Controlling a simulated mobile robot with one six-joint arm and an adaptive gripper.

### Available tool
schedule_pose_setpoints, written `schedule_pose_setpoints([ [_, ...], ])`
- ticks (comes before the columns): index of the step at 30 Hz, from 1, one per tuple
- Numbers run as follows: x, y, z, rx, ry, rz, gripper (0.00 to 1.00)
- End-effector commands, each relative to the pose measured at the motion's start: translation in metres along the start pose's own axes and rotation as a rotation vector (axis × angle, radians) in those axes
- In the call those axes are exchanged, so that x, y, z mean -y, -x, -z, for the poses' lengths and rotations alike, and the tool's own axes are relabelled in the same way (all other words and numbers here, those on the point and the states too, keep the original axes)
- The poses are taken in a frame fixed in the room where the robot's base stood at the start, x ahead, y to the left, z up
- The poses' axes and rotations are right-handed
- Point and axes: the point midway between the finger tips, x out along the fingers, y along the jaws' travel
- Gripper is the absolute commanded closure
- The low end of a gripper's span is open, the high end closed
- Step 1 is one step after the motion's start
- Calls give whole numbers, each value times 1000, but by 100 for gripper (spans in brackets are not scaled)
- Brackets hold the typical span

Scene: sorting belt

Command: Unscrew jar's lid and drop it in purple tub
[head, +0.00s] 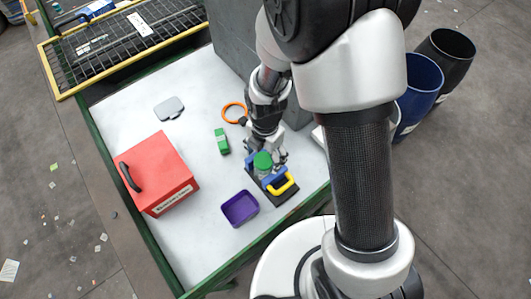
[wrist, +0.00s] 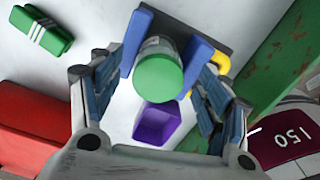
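The jar (wrist: 160,46) has a green lid (wrist: 158,77) and stands between the blue jaws of a clamp (wrist: 197,62) with a yellow handle. In the head view the green lid (head: 263,160) shows just below my gripper (head: 271,150). In the wrist view my gripper (wrist: 155,70) is open, with one finger on each side of the lid and visible gaps between. The lid is on the jar. The purple tub (head: 240,208) sits on the table in front of the clamp, and it also shows in the wrist view (wrist: 157,124), looking empty.
A red toolbox (head: 158,174) stands to the left on the white table. A green block (head: 222,141), an orange ring (head: 234,113) and a grey flat piece (head: 169,108) lie further back. A grey pillar (head: 222,62) rises behind my arm. Dark bins (head: 418,88) stand off to the right.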

Motion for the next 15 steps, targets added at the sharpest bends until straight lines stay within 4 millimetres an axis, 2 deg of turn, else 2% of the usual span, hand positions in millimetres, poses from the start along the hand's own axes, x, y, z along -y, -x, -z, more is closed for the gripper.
schedule_pose_setpoints([
  [2, 0, 0, 0, 0, 0, 0, 37],
  [15, 0, 0, 0, 0, 0, 0, 66],
])
